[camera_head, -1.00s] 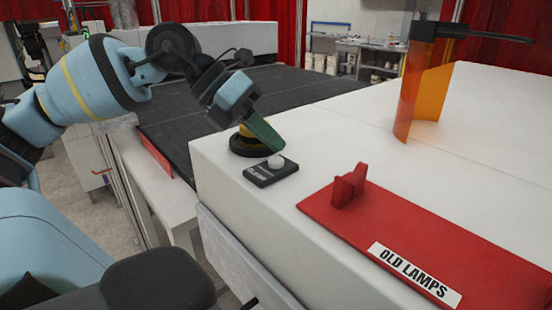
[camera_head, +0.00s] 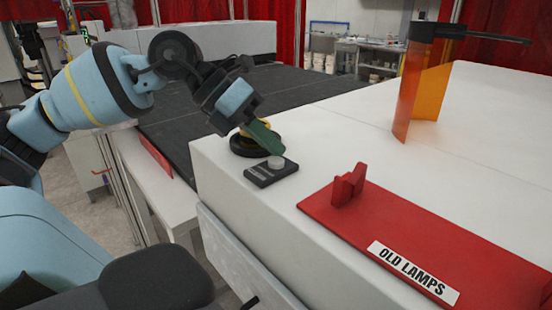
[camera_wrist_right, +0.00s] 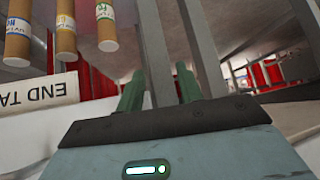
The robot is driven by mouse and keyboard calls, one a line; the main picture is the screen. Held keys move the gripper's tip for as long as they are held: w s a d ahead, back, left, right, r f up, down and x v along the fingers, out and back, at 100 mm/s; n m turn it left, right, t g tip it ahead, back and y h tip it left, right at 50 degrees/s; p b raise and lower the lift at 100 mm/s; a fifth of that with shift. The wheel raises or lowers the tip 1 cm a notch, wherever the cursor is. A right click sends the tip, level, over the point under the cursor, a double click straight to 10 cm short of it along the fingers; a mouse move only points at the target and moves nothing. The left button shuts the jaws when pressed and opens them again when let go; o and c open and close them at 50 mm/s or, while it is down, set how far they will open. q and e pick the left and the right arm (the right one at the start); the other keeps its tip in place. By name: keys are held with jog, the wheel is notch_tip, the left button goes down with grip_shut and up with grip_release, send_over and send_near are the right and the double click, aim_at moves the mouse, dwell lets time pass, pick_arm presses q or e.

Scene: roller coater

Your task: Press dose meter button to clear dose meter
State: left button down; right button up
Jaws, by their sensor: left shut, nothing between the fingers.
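The dose meter (camera_head: 260,176) is a small flat black box on the near left corner of the white machine top. Its round pale grey button (camera_head: 276,162) faces up. My left gripper (camera_head: 280,152) is shut and empty, its green fingers pointing down and right. The fingertips are just above the button in the head view; I cannot tell whether they touch it. In the right wrist view my right gripper (camera_wrist_right: 160,83) is open, with its two green fingers apart and nothing between them.
A black and yellow round fitting (camera_head: 240,146) sits right behind the dose meter, partly hidden by my left fingers. A red "OLD LAMPS" plate (camera_head: 400,220) lies to the right. An orange translucent shield (camera_head: 407,90) stands farther back. Cardboard-colored tubes (camera_wrist_right: 107,30) show in the right wrist view.

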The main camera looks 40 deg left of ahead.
aim_at(269, 160)
pick_arm(q)
jog(key=shift+f, duration=0.45)
pick_arm(e)
jog(key=shift+w+r, duration=0.3)
jog(key=shift+r, duration=0.1)
dwell(0.5)
jog(key=shift+f, duration=0.1)
pick_arm(q)
jog(key=shift+r+b, duration=0.3)
jog(key=shift+r, duration=0.55)
pick_arm(e)
jog(key=shift+s+f, duration=0.8)
jog(key=shift+f, duration=0.1)
pick_arm(q)
jog(key=shift+r, duration=0.1)
pick_arm(e)
jog(key=shift+f, duration=0.1)
pick_arm(q)
jog(key=shift+r+b, duration=0.45)
jog(key=shift+r, duration=2)
pick_arm(e)
jog(key=shift+s+f+g, duration=0.3)
jog(key=shift+s+f, duration=0.05)
